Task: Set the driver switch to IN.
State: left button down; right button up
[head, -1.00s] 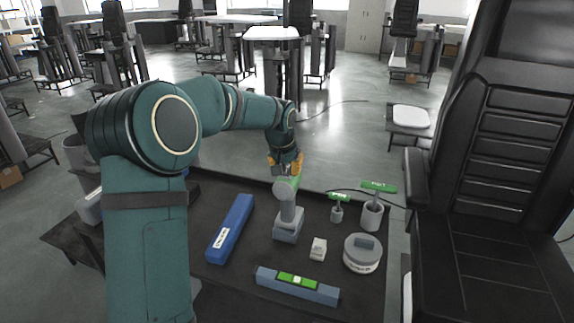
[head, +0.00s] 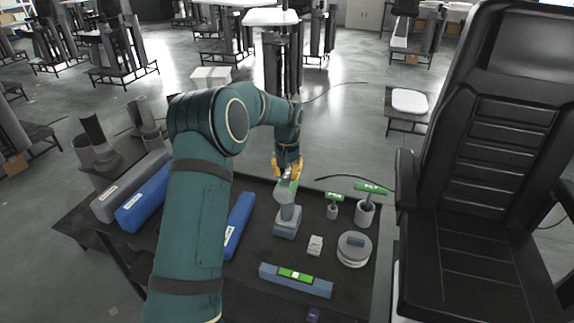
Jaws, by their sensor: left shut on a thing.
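The driver (head: 288,215) stands upright on its grey base on the dark table, with a grey handle and a green part near its top. My left gripper (head: 287,172), with yellow fingers, is at the top of the driver and is shut on it. The fingers hide part of the driver's head, and the switch and its setting are too small to tell. My right gripper is not in view.
Two grey cups with green-labelled tools, a small one (head: 332,211) and a larger one (head: 364,215), stand right of the driver. A white box (head: 315,245), a round tin (head: 354,252) and a blue level (head: 295,283) lie nearer. A black seat (head: 470,240) stands right.

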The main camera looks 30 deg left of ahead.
aim_at(287, 174)
pick_arm(q)
jog(key=shift+f, duration=0.15)
jog(key=c, duration=0.8)
grip_release()
jog(key=shift+r, duration=0.2)
notch_tip(287, 174, up, 12)
jog(key=shift+f, duration=0.15)
